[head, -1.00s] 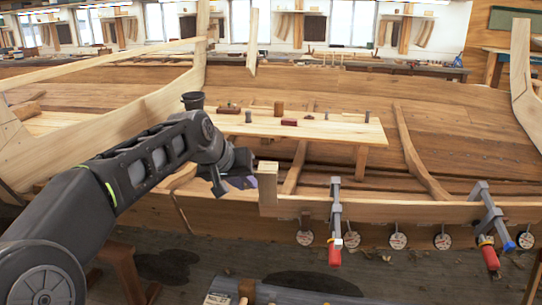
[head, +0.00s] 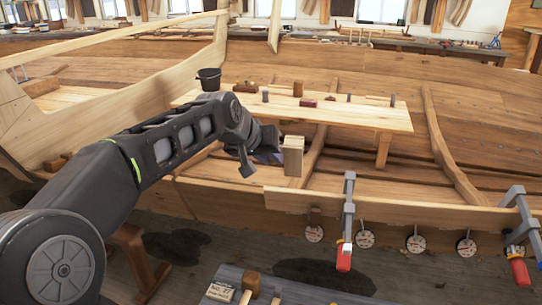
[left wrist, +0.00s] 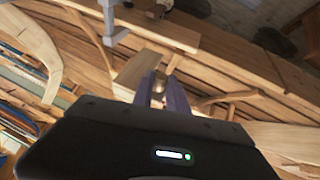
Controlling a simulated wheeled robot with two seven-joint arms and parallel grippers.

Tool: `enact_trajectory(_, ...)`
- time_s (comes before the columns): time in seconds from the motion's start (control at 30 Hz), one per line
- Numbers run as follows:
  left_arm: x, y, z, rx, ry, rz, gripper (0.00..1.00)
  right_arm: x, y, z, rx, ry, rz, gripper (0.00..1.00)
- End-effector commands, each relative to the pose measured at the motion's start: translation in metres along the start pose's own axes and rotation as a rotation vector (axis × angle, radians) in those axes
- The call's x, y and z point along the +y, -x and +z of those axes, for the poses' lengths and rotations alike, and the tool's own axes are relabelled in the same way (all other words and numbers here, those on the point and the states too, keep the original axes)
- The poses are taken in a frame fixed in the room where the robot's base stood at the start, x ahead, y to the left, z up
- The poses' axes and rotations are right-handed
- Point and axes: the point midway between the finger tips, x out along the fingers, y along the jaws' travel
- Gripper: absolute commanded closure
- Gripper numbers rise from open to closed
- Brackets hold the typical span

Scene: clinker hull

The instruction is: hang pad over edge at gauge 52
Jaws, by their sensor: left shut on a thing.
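My left gripper (head: 268,156) is shut on a pale wooden block, the pad (head: 293,157). The pad hangs upright just above and inside the hull's near top edge (head: 390,208), apart from it as far as I can tell. The left wrist view shows the purple fingers (left wrist: 165,97) with pale wood, likely the pad (left wrist: 136,69), beyond them. Round dial gauges sit in a row below the edge: a left one (head: 313,234), then (head: 365,239) and others rightward. Their numbers are too small to read. My right gripper is out of view.
A clamp with a red handle (head: 347,215) grips the edge right of the pad; another clamp (head: 518,232) stands far right. A plank bench (head: 340,114) with small tools and a black bucket (head: 209,79) lies behind. A grey bench top (head: 300,292) is in front.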

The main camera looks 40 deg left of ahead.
Motion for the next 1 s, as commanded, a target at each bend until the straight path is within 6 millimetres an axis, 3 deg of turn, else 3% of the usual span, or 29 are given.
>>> enact_trajectory(0.37, -0.008, -0.021, 0.019, -0.001, 0.000, 0.000, 1.00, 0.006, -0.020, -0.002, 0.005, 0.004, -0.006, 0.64)
enact_trajectory(1.0, -0.026, -0.078, 0.051, -0.001, 0.001, -0.001, 1.00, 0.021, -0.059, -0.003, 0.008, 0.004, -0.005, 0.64)
